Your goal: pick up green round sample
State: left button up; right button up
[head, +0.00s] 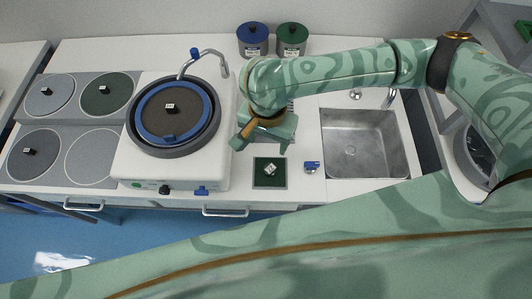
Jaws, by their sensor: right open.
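A green round disc (103,101) with a small dark knob on it lies in the upper right place of the grey four-place plate at the left. It is the only green round disc I see on that plate. A small pale piece (270,169) lies on a dark green square pad (262,181) at the front middle of the counter; its exact shape and colour are too small to tell. My right gripper (262,146) is open and empty, pointing down over the counter just behind the pad. It is apart from the green disc, far to its right. My left gripper is not in view.
A white polishing machine (128,167) with a blue-rimmed round platen (172,131) and a curved tap stands between the plate and my gripper. A blue pot (253,45) and green pot (291,44) stand behind. A small blue-topped item (311,168) and a sink (365,150) lie right.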

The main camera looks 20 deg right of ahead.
jog(key=b, duration=0.5)
send_over(270, 168)
jog(key=f, duration=0.7)
jog(key=a+f, duration=0.1)
jog(key=f, duration=0.2)
jog(key=shift+f, duration=0.25)
jog(key=shift+d+f, duration=0.1)
jog(key=shift+f, duration=0.25)
jog(key=f+b, duration=0.2)
jog(key=f, duration=0.1)
jog(key=d+f+b, duration=0.1)
jog(key=f+b, duration=0.1)
jog(key=shift+s+f, duration=0.1)
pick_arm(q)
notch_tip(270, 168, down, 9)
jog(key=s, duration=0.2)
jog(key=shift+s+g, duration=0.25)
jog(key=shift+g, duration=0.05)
pick_arm(e)
jog(key=shift+a, duration=0.1)
jog(key=shift+r, duration=0.2)
jog(key=shift+c, duration=0.2)
grip_shut()
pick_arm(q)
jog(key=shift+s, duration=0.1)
pick_arm(e)
jog(key=shift+r, duration=0.1)
